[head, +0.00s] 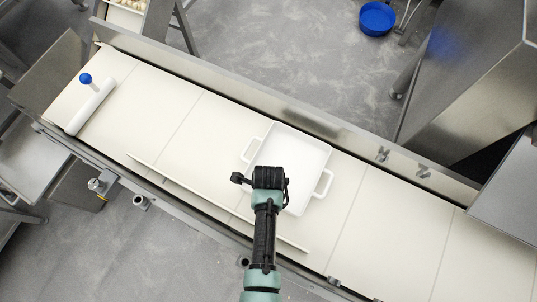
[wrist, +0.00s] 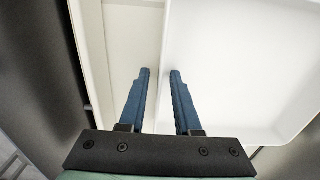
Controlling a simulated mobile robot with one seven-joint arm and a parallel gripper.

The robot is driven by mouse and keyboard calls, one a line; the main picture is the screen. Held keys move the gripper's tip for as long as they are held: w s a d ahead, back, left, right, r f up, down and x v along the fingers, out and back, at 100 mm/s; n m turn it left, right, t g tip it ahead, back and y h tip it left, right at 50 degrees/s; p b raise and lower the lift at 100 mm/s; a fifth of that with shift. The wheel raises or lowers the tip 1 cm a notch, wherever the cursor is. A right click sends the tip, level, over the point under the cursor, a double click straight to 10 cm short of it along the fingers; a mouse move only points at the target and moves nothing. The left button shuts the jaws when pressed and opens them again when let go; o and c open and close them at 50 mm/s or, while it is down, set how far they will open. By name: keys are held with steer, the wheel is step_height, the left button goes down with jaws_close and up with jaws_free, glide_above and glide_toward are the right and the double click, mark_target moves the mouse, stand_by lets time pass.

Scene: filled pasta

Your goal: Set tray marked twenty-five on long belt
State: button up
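A white shallow tray (head: 300,150) with two loop handles lies on the long pale belt (head: 380,215). No number can be read on it. In the head view my gripper (head: 268,177) is over the tray's near left side, and my wrist hides the fingertips. In the wrist view my gripper (wrist: 160,72) has two blue fingers a little apart. The tray's wall runs between them, with the white tray floor (wrist: 240,60) on the right. A gap shows beside the wall, so the fingers look open around it. Contact cannot be made out clearly.
A white bar with a blue knob (head: 86,79) lies at the belt's far left end. A metal side rail (head: 250,95) runs behind the belt. A blue round container (head: 377,18) stands beyond. The belt right of the tray is clear.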

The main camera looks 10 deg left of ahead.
step_height(320, 180, up, 12)
steer(key=p, duration=0.2)
steer(key=w+r+n+t, duration=0.5)
steer(key=w+r+t, duration=0.2)
steer(key=w+r, duration=0.8)
steer(key=w+r+n+t, duration=0.3)
steer(key=w+r+t, duration=0.1)
steer(key=r, duration=0.8)
steer(key=w+r+n+t, duration=0.4)
steer(key=r, duration=0.8)
step_height(320, 180, up, 17)
steer(key=s+d+n+t, duration=0.2)
steer(key=s+n+t, duration=0.1)
steer(key=n+t, duration=0.15)
steer(key=s+r+n+t, duration=0.2)
steer(key=s+r+t, duration=0.2)
steer(key=s+r, duration=0.2)
steer(key=s+d+r+n+t, duration=0.1)
steer(key=s+r+n+t, duration=0.2)
steer(key=s+r, duration=0.3)
step_height(320, 180, up, 5)
steer(key=shift+r+t, duration=0.2)
steer(key=shift+t, duration=0.25)
